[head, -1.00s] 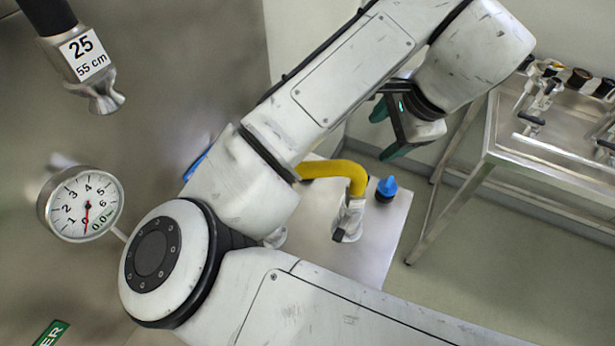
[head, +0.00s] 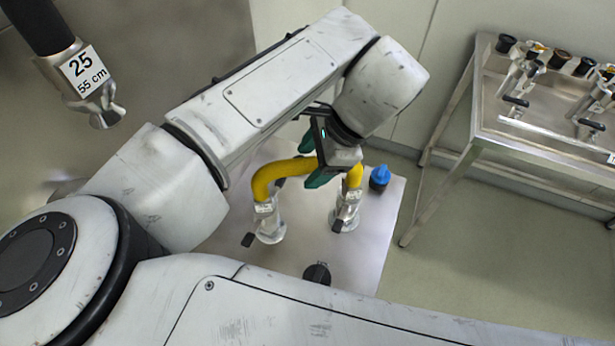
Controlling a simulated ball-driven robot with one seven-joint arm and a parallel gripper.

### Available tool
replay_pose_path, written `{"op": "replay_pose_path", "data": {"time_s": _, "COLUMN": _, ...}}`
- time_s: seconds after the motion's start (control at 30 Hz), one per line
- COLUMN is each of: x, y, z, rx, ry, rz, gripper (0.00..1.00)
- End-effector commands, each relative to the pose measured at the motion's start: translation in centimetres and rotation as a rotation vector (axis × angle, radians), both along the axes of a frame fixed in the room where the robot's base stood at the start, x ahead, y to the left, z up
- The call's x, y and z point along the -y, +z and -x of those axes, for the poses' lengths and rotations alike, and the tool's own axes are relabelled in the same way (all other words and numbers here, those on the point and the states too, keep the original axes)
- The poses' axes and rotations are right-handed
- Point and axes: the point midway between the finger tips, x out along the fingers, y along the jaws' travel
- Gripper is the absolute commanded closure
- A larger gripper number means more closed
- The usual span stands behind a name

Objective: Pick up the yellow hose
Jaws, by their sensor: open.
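The yellow hose (head: 270,176) arches over a metal plate in the middle of the head view. Each end of the hose meets a clear and metal fitting with a black lever, the left fitting (head: 268,222) and the right fitting (head: 345,212). My gripper (head: 314,164) is open, with green fingers on either side of the hose near the top of its arch. The gripper body hides part of the hose, and I cannot tell whether the fingers touch it.
A blue cap (head: 379,178) and a black knob (head: 317,275) stand on the metal plate (head: 365,250). A steel table (head: 500,150) with several fittings stands at the right. A hanging hose end labelled 25 (head: 88,75) is at the upper left. Floor between is clear.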

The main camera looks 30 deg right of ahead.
Motion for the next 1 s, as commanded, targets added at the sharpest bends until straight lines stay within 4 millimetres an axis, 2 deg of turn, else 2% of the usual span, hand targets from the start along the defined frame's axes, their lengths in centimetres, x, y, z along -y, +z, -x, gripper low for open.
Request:
{"op": "replay_pose_path", "data": {"time_s": 0.3, "x": -0.7, "y": -3.6, "z": -1.4, "rx": -0.001, "ry": 0.000, "rz": 0.001, "gripper": 0.37}}
{"op": "replay_pose_path", "data": {"time_s": 0.57, "x": -0.8, "y": -3.9, "z": -1.6, "rx": 0.000, "ry": 0.000, "rz": 0.001, "gripper": 0.37}}
{"op": "replay_pose_path", "data": {"time_s": 1.0, "x": -0.8, "y": -3.9, "z": -1.5, "rx": 0.000, "ry": 0.000, "rz": 0.001, "gripper": 0.78}}
